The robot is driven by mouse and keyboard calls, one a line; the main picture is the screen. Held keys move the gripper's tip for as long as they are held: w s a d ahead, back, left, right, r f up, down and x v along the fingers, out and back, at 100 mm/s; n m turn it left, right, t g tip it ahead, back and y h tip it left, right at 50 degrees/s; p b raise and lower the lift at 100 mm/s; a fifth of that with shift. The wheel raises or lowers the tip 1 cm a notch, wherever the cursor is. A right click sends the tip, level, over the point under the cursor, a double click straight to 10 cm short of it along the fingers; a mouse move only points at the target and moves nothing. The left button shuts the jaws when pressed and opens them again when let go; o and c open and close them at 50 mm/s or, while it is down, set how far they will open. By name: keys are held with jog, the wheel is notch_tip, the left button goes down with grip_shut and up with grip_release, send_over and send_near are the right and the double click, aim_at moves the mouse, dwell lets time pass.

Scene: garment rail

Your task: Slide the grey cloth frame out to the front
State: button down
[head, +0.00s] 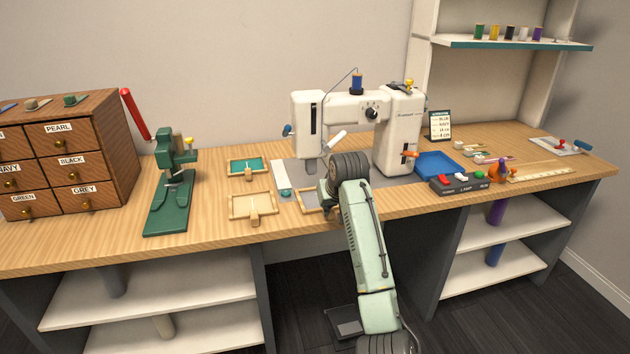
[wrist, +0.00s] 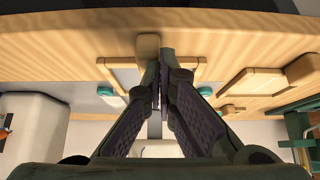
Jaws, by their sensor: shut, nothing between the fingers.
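The grey cloth frame (head: 308,201) lies flat on the bench by the sewing machine's bed, a light wooden rim around grey cloth. My arm hides its right part in the head view. In the wrist view the frame (wrist: 125,77) lies beyond my fingers, with its wooden tab (wrist: 148,46) towards the bench's front edge. My gripper (wrist: 161,68) is shut and empty, its fingertips over the frame close beside the tab. I cannot tell whether they touch it. In the head view my fingers are hidden behind my wrist.
A cream cloth frame (head: 252,206) and a teal cloth frame (head: 246,166) lie to the left. The white sewing machine (head: 398,130) stands behind my arm. A blue tray (head: 437,164) and a switch box (head: 459,183) are to the right. A green press (head: 172,190) stands farther left.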

jog(key=shift+r+p, duration=0.55)
jog(key=shift+p, duration=0.35)
jog(key=shift+a+p, duration=0.15)
jog(key=shift+p, duration=0.3)
